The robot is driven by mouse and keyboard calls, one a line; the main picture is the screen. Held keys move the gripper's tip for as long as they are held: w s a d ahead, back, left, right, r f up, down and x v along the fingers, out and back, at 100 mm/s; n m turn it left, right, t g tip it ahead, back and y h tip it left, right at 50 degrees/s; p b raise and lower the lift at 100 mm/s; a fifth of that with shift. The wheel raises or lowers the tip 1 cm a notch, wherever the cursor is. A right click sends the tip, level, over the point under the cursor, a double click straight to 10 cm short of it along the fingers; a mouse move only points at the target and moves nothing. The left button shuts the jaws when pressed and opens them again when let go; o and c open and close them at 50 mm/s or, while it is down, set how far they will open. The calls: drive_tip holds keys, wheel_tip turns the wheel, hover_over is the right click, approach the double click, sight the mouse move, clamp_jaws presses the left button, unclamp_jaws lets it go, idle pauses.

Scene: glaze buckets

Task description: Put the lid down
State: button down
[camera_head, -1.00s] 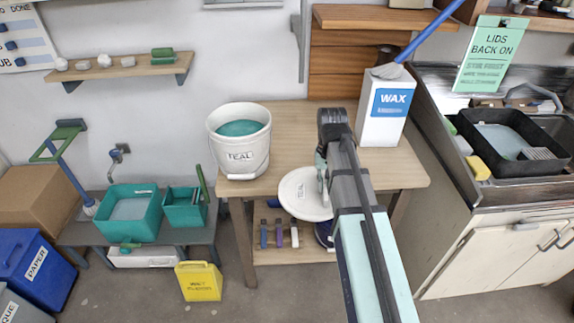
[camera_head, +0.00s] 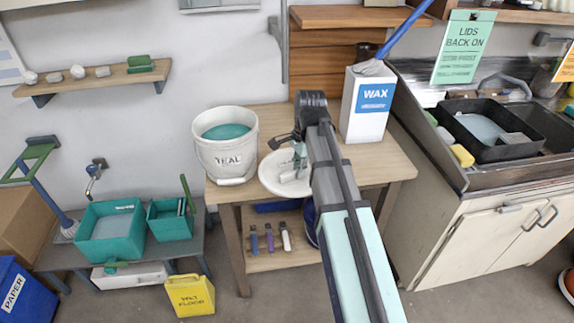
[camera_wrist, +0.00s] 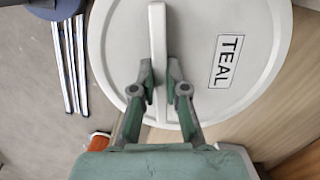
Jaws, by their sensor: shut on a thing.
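The lid (camera_head: 271,181) is a white disc with a raised bar handle. In the wrist view its face shows a TEAL label (camera_wrist: 226,61), and its handle (camera_wrist: 157,35) runs between my fingers. My gripper (camera_wrist: 160,88) is shut on that handle; it also shows in the head view (camera_head: 299,160), above the lid and partly covering it. The lid is over the tabletop, right of the bucket. I cannot tell whether it touches the wood. The white TEAL bucket (camera_head: 226,160) stands upright on the table, uncovered, with teal glaze (camera_head: 226,131) inside.
The wooden table (camera_head: 242,189) also carries a tall white WAX box (camera_head: 364,120) at the back right. My arm crosses the table's front. Several small bottles (camera_head: 269,238) stand on its lower shelf. A sink (camera_head: 455,172) is at right, teal tubs (camera_head: 110,235) at left.

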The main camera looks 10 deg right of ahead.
sight(293, 155)
drive_tip(key=m, duration=0.3)
drive_tip(key=shift+w+a+r, duration=0.1)
drive_tip(key=shift+w+r, duration=0.1)
drive_tip(key=shift+r, duration=0.1)
drive_tip(key=shift+w, duration=0.15)
drive_tip(key=w+f, duration=0.1)
drive_tip(key=w, duration=0.2)
drive_tip(key=w+f+p, duration=0.1)
drive_tip(key=w+f, duration=0.1)
drive_tip(key=w, duration=0.1)
drive_tip(key=w+f+p, duration=0.1)
drive_tip(key=w, duration=0.2)
drive_tip(key=shift+w+f, duration=0.2)
drive_tip(key=shift+f, duration=0.1)
drive_tip(key=w+f, duration=0.1)
drive_tip(key=w+p, duration=0.1)
drive_tip(key=w+f+p, duration=0.1)
drive_tip(key=w, duration=0.1)
drive_tip(key=shift+f, duration=0.3)
drive_tip(key=shift+w+f, duration=0.25)
drive_tip(key=shift+f, duration=0.15)
drive_tip(key=c, duration=1.2)
unclamp_jaws()
drive_tip(key=shift+f, duration=0.1)
